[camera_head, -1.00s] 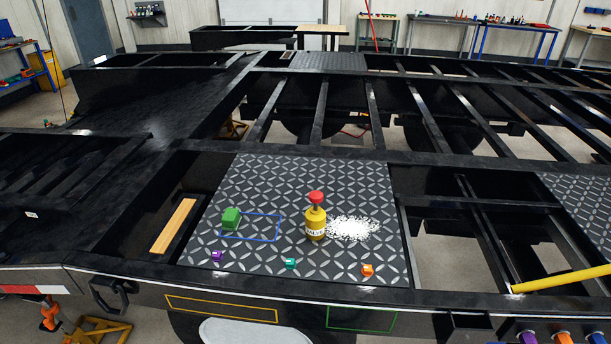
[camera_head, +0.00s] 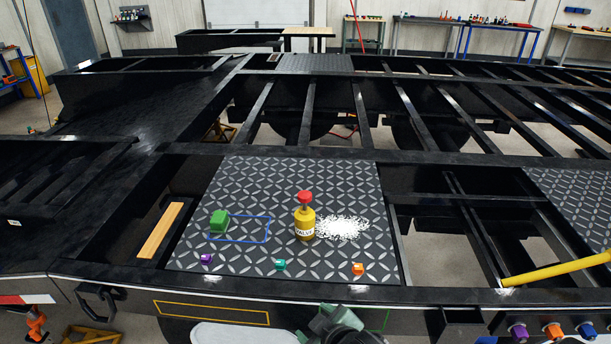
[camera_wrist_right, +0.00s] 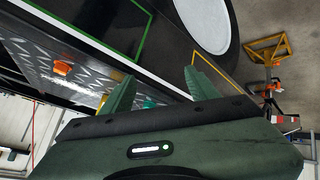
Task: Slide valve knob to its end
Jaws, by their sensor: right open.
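The yellow valve (camera_head: 305,230) stands upright on the diamond-patterned plate (camera_head: 235,185), with a label on its body. Its red knob (camera_head: 305,196) sits on top, on a short stem. My right gripper (camera_head: 334,322) shows at the bottom edge of the head view, low and in front of the frame beam, apart from the valve. In the right wrist view its two green fingers (camera_wrist_right: 160,75) are spread with nothing between them. My left gripper is not in view.
Around the valve are a white speckled patch (camera_head: 342,228), a green block (camera_head: 219,221) by a blue outline, and small purple (camera_head: 206,258), teal (camera_head: 280,264) and orange (camera_head: 357,268) pieces. A yellow bar (camera_head: 555,269) lies at right. Open gaps separate the black beams.

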